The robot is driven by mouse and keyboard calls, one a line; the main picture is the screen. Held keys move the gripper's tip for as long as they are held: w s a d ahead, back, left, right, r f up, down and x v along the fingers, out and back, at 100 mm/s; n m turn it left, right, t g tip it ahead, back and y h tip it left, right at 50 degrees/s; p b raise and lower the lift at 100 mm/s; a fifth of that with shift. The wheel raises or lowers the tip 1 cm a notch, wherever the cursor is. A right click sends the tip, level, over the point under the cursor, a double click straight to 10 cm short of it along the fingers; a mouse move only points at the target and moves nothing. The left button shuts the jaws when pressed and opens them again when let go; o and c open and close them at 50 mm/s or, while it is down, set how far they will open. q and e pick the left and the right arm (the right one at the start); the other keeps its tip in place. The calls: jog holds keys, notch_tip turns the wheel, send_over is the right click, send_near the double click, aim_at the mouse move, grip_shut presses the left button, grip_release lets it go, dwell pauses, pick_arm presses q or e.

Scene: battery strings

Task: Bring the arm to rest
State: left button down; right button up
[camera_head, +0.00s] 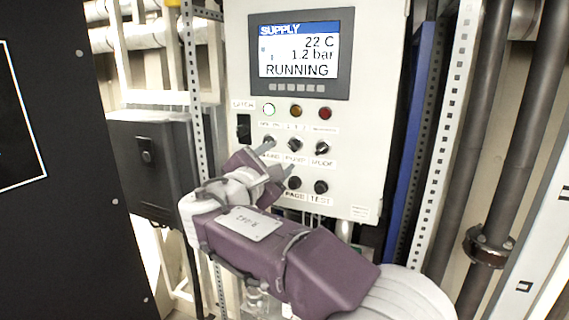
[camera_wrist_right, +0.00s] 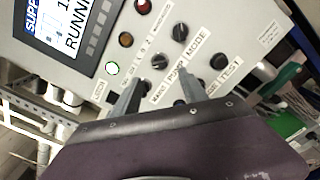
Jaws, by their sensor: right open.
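My right arm reaches in from the lower right in the head view. Its right gripper (camera_head: 279,158) is open and empty in front of the lower left part of a pale control panel (camera_head: 230,60). In the right wrist view the two fingers (camera_wrist_right: 160,88) stand apart, near the labels MAIN and PUMP. No object shows between them. Whether the fingertips touch the panel cannot be told. The gripper partly covers the lower left of the panel. My left gripper is not in view.
The panel's screen (camera_head: 298,52) reads SUPPLY, 22 C, 1.2 bar, RUNNING. Its green lamp (camera_head: 269,109) is lit. The mode knob (camera_head: 322,146) and a black switch (camera_head: 243,127) project nearby. A dark box (camera_head: 148,170) hangs at left; pipes (camera_head: 490,200) run at right.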

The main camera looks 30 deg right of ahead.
jog(key=shift+s+a, duration=0.15)
jog(key=shift+a, duration=0.05)
dwell(0.3)
